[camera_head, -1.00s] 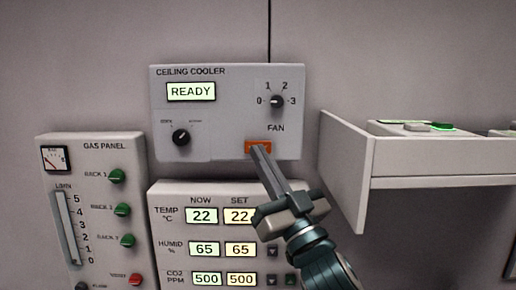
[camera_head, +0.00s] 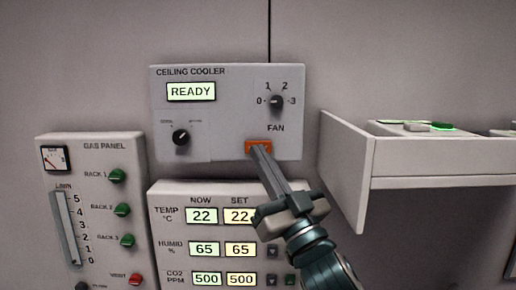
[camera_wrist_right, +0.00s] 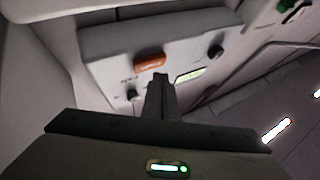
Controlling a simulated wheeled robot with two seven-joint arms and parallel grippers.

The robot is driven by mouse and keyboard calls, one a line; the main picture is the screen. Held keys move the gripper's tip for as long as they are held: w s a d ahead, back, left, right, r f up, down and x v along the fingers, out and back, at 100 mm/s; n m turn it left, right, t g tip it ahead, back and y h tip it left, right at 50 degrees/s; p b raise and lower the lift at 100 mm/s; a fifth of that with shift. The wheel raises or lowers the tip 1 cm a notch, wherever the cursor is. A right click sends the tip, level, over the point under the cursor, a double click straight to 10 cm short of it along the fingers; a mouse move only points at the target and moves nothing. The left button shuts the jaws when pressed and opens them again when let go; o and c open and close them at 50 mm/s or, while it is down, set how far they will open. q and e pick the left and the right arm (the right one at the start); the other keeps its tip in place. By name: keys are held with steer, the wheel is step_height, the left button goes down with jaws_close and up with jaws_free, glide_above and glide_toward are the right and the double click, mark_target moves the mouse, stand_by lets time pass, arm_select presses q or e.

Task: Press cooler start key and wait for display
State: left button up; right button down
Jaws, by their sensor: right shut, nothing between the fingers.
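The ceiling cooler panel (camera_head: 225,85) is a grey box on the wall, with a lit display (camera_head: 191,91) reading READY. An orange key (camera_head: 258,146) sits at its lower right under the word FAN. My right gripper (camera_head: 257,150) is shut and empty, its fingertips at the lower edge of the orange key; I cannot tell if they touch it. In the right wrist view the fingertips (camera_wrist_right: 160,76) lie close beside the orange key (camera_wrist_right: 149,61), and the display (camera_wrist_right: 190,75) shows edge-on. My left gripper is not in view.
A gas panel (camera_head: 104,148) with green knobs is at left. A climate panel (camera_head: 170,192) with TEMP, HUMID and CO2 readouts is below the cooler, partly behind my right gripper. A white shelf (camera_head: 345,165) juts out at right. A fan dial (camera_head: 276,101) and a black knob (camera_head: 181,137) are on the cooler.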

steer(key=shift+w, duration=0.1)
stand_by(0.3)
steer(key=shift+w, duration=0.3)
steer(key=shift+w, duration=0.5)
stand_by(1.0)
steer(key=shift+s, duration=0.9)
steer(key=shift+s+p, duration=0.1)
steer(key=shift+p, duration=0.2)
steer(key=s+p, duration=0.1)
steer(key=s, duration=0.4)
stand_by(0.3)
stand_by(0.5)
